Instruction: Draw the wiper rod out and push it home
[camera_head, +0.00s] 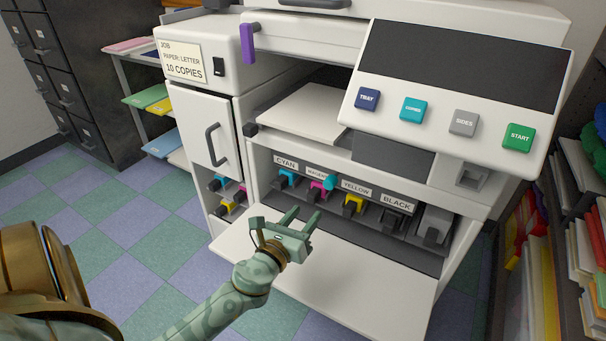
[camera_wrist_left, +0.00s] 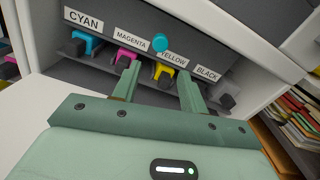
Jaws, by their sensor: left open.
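A round teal knob (camera_head: 329,182), which looks like the end of the wiper rod, sits on the copier's front between the magenta and yellow labels. It also shows in the left wrist view (camera_wrist_left: 160,42), just above the space between my fingertips. The rod behind it is hidden. My left gripper (camera_head: 304,213) is open and empty, in front of the toner bay and above the lowered white door (camera_head: 370,290). In the left wrist view its two fingers (camera_wrist_left: 158,71) point at the bay, below the knob and apart from it. My right gripper is not in view.
Cyan (camera_head: 287,180), magenta (camera_head: 320,190), yellow (camera_head: 353,204) and black (camera_head: 393,218) toner handles line the bay close to the knob. The control panel (camera_head: 450,95) overhangs at upper right. A purple lever (camera_head: 247,42) is at upper left. Shelves stand on both sides.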

